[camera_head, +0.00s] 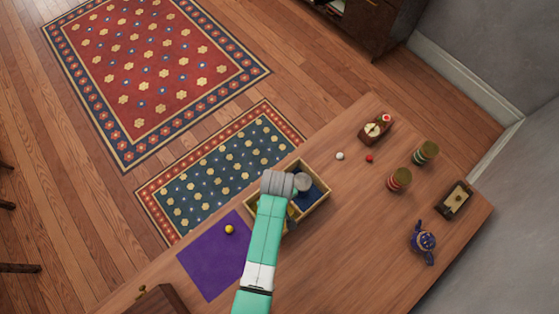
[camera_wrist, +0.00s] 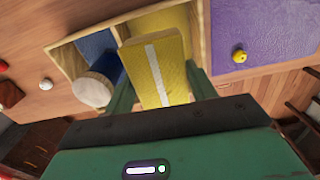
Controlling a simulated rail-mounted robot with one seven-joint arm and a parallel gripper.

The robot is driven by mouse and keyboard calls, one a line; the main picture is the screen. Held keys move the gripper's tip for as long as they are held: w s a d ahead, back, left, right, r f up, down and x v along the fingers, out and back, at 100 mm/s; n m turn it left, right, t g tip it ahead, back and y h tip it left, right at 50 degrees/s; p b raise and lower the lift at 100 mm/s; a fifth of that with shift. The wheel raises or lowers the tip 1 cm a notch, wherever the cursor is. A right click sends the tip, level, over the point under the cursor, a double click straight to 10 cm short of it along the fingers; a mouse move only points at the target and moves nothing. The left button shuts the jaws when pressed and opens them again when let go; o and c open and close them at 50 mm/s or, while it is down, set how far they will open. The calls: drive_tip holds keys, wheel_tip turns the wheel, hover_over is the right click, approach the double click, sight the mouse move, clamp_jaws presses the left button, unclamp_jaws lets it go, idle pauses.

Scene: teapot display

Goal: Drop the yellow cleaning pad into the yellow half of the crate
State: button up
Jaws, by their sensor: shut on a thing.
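The yellow cleaning pad (camera_wrist: 157,72), with a white stripe, is held between the green fingers of my gripper (camera_wrist: 160,90) in the wrist view. The wooden crate (camera_wrist: 203,30) lies beyond it, with a yellow half (camera_wrist: 160,22) and a blue half (camera_wrist: 95,46). The pad overlaps the yellow half in this view; its height above the crate floor is hard to tell. In the head view my arm covers much of the crate (camera_head: 311,210) and hides the pad and fingers. The blue half (camera_head: 313,195) partly shows there.
A pale round-topped object (camera_wrist: 92,90) overlaps the blue side. A purple mat (camera_head: 208,262) with a small yellow object (camera_head: 229,229) lies left of the crate. Striped canisters (camera_head: 399,179), a blue teapot (camera_head: 424,241) and a scale-like object (camera_head: 376,129) stand to the right.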

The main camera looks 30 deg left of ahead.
wheel_tip(320, 180, down, 6)
drive_tip(key=b, duration=0.5)
drive_tip(key=shift+r, duration=0.25)
drive_tip(key=o, duration=1)
drive_tip(key=shift+o, duration=0.2)
wheel_tip(320, 180, up, 8)
drive_tip(key=shift+f+p, duration=0.1)
drive_tip(key=shift+p, duration=0.6)
